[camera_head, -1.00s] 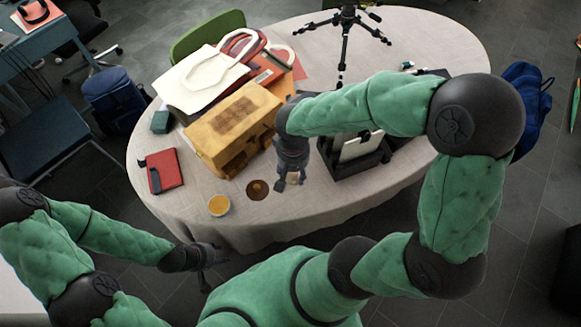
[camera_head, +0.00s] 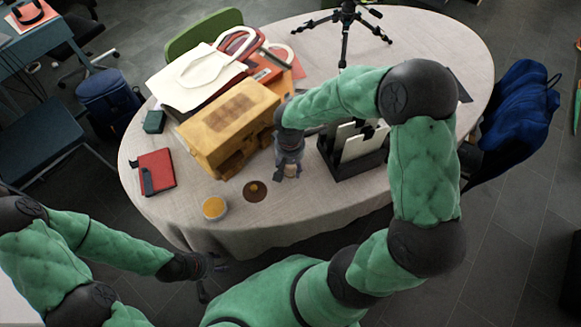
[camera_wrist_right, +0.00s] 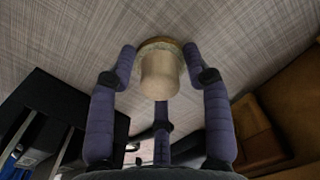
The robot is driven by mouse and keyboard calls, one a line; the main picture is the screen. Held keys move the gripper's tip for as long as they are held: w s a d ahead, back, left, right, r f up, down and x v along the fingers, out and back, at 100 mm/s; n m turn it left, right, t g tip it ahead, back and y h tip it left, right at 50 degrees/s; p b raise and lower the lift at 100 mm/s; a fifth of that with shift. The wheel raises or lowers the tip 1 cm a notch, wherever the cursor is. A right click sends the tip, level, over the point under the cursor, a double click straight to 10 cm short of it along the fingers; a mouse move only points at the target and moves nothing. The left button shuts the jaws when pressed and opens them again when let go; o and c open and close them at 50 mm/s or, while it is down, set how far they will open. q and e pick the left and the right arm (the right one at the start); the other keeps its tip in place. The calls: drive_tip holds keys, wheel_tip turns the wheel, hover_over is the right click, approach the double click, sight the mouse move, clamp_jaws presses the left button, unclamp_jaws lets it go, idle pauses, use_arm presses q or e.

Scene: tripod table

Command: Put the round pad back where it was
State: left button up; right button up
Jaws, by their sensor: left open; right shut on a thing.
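My right gripper (camera_head: 289,165) points down near the table's front edge, between the yellow box and the black rack. Its fingers (camera_wrist_right: 160,68) are shut around a cream cylindrical handle (camera_wrist_right: 160,77) with a round tan base (camera_wrist_right: 154,44) that faces the tablecloth. I cannot tell whether the base touches the cloth, nor for sure that this piece is the round pad. A brown disc with a yellow centre (camera_head: 255,191) lies left of this gripper. A round yellow-topped tin (camera_head: 214,208) lies further left. My left gripper (camera_head: 208,268) is open and empty, below the table's front edge.
The yellow box (camera_head: 215,145) stands left of my right gripper; the black rack (camera_head: 345,171) with pale panels stands right. A red notebook (camera_head: 157,171), cream bag (camera_head: 195,80) and tripod (camera_head: 345,40) are also on the table (camera_head: 310,210). The cloth in front of the rack is clear.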

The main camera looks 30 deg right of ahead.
drive_tip(key=shift+r, duration=0.1)
drive_tip(key=shift+f, duration=0.25)
drive_tip(key=o, duration=1.1)
drive_tip(key=shift+r, duration=0.15)
drive_tip(key=shift+r, duration=0.25)
wheel_tip(320, 180, up, 12)
drive_tip(key=p, duration=0.5)
drive_tip(key=shift+f, duration=0.15)
